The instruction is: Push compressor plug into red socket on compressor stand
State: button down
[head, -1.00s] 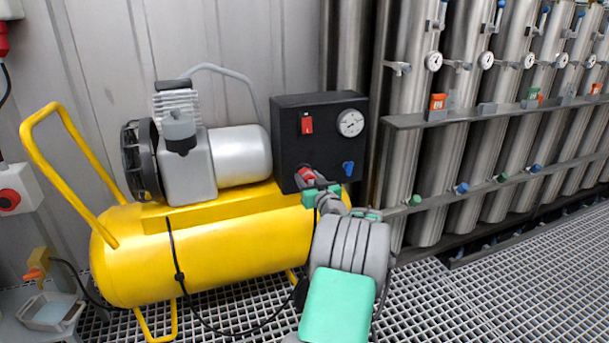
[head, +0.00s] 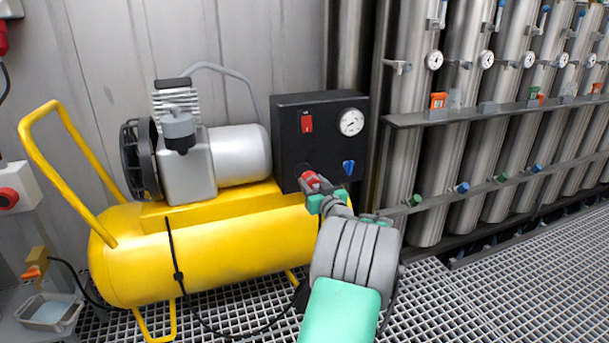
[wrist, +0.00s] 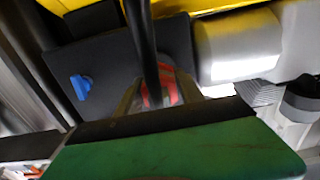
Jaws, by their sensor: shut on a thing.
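My gripper (head: 316,192) is at the lower front of the black control box (head: 287,140) on the yellow compressor (head: 210,255). It is shut on the compressor plug, which is mostly hidden by the fingers. A red part (head: 309,180) shows at the fingertips, against the box face. Red also shows between the fingers in the wrist view (wrist: 160,88), where a black cable (wrist: 140,40) runs from it across the box. I cannot tell which red belongs to the plug and which to the socket, nor how deep the plug sits.
On the box are a red switch (head: 307,123), a gauge (head: 351,122) and a blue knob (head: 348,167). Steel vessels (head: 417,150) with rails stand at right. A black cable hangs over the tank. An orange-ended fitting (head: 35,268) is above a small tray at lower left.

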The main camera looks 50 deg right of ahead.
jog(key=shift+b+v, duration=0.35)
jog(key=shift+v, duration=0.95)
